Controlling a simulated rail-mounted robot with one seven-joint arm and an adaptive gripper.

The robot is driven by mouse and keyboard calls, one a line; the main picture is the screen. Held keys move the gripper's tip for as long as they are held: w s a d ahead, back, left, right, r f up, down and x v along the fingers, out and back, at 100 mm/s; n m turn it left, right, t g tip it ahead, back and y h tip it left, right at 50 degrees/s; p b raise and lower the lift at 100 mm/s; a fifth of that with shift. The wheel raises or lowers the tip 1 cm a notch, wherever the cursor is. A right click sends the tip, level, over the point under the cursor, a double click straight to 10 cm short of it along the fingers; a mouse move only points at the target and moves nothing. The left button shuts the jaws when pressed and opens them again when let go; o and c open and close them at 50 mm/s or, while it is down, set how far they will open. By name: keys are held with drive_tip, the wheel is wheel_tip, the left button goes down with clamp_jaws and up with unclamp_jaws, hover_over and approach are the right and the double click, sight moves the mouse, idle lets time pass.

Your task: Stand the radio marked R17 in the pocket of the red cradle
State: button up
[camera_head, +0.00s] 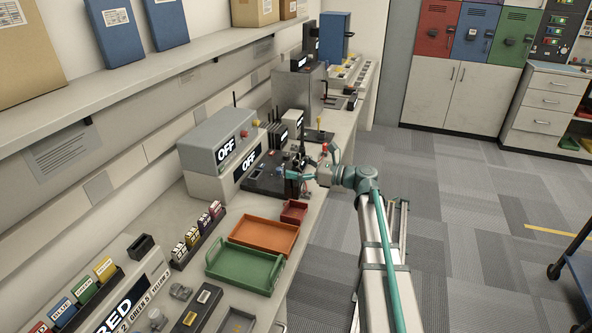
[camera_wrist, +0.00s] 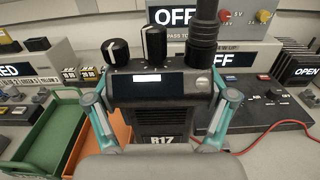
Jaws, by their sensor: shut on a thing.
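The black radio marked R17 (camera_wrist: 160,120) fills the middle of the wrist view, upright, with two knobs and a thick antenna on top. My gripper (camera_wrist: 160,98) is shut on it, one teal finger on each side. In the head view my gripper (camera_head: 301,178) is over the bench by the black panel; the radio there is small and dark.
Behind the radio stands a grey unit reading OFF (camera_head: 228,140), with a black panel (camera_head: 262,178) at its foot. An orange tray (camera_head: 264,235) and a green tray (camera_head: 245,268) lie nearer on the bench. A red cable (camera_wrist: 262,136) runs right of the radio.

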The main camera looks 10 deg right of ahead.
sight(302, 183)
drive_tip(key=shift+r+p, duration=0.1)
drive_tip(key=shift+p, duration=0.25)
drive_tip(key=shift+f+b, duration=1)
drive_tip(key=shift+f, duration=1.95)
drive_tip(key=shift+p, duration=0.9)
drive_tip(key=shift+f+b, duration=0.7)
drive_tip(key=shift+f, duration=1.4)
drive_tip(key=o, duration=1.6)
drive_tip(key=shift+c, duration=0.2)
drive_tip(key=shift+d, duration=0.1)
drive_tip(key=v, duration=1.2)
